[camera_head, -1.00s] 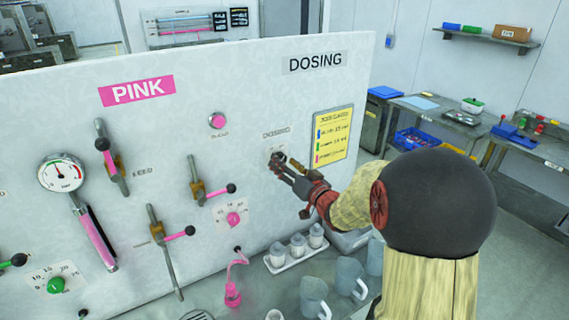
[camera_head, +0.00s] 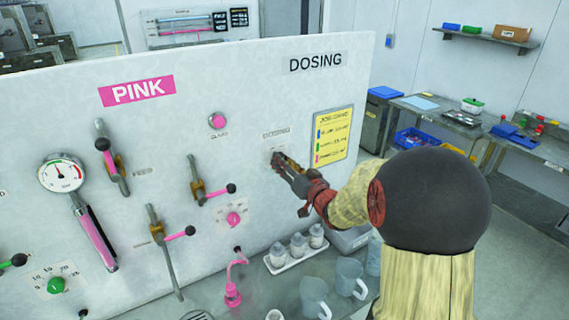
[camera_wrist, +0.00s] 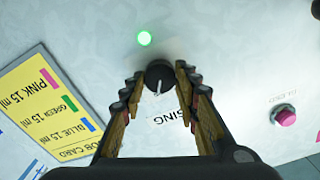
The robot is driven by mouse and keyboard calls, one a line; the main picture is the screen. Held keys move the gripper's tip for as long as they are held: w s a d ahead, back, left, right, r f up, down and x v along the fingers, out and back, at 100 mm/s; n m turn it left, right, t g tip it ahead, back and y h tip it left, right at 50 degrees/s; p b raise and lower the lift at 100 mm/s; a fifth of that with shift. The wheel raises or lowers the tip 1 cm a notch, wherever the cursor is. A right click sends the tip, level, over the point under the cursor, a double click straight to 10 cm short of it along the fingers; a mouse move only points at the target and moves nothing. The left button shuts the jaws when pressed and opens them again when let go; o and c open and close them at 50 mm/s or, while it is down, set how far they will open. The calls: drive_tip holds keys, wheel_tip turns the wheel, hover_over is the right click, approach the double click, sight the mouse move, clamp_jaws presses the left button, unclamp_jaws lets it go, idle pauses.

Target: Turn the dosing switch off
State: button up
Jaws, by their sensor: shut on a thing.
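The dosing switch is a small black round knob (camera_wrist: 158,75) with a white pointer mark, on the white panel (camera_head: 240,110). In the wrist view its pointer runs down the picture, towards the partly hidden dosing label (camera_wrist: 184,116). My gripper (camera_wrist: 160,78) is shut on the knob, one fingertip on each side. A green light (camera_wrist: 144,38) glows on the panel beyond the knob. In the head view my gripper (camera_head: 277,160) reaches the panel under the small dosing label (camera_head: 276,133), and its fingers cover most of the switch.
A yellow job card (camera_head: 332,136) is right of the switch. A pink bleed button (camera_head: 218,121) and a lever with a dark knob (camera_head: 231,188) are to its left. Bottles on a white tray (camera_head: 297,252) and grey jugs (camera_head: 314,295) stand on the bench below.

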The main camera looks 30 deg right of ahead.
drive_tip(key=shift+c, duration=1)
drive_tip(key=shift+n+b, duration=0.3)
drive_tip(key=shift+b, duration=0.2)
drive_tip(key=n+b, duration=1.1)
drive_tip(key=shift+b, duration=0.3)
drive_tip(key=shift+n, duration=0.3)
drive_tip(key=o, duration=1.2)
drive_tip(key=shift+c, duration=0.2)
